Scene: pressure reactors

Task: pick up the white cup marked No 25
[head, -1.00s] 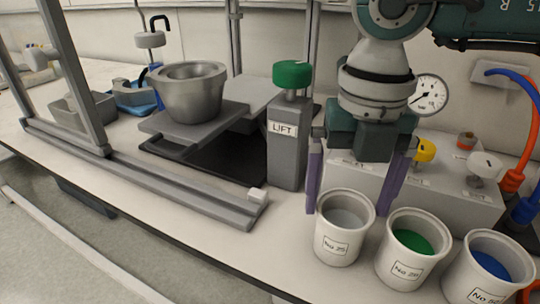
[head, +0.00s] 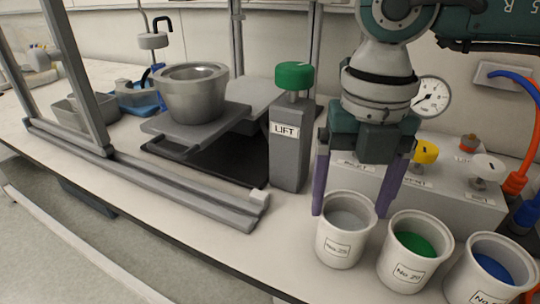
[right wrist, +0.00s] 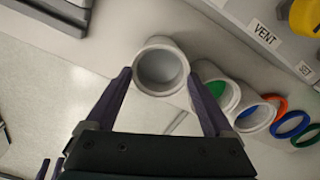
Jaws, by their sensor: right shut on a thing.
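The white cup marked No 25 (head: 338,250) is the leftmost of the white cups in the head view. It stands upright on the bench and holds grey-white contents. It also shows in the right wrist view (right wrist: 160,66), mouth towards the camera. My right gripper (head: 348,214) points down from above, with one purple finger on each side of the cup's rim, and is shut on it. Its fingers (right wrist: 158,76) also flank the cup in the right wrist view. Small purple tips at that view's lower left may be my left gripper; too little shows to tell its state.
A white cup with green contents (head: 407,270) and one with blue contents (head: 470,290) stand close to the right. Behind are the grey LIFT post (head: 290,155) with a green knob and a valve box (head: 455,202). The bench's front edge is close.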

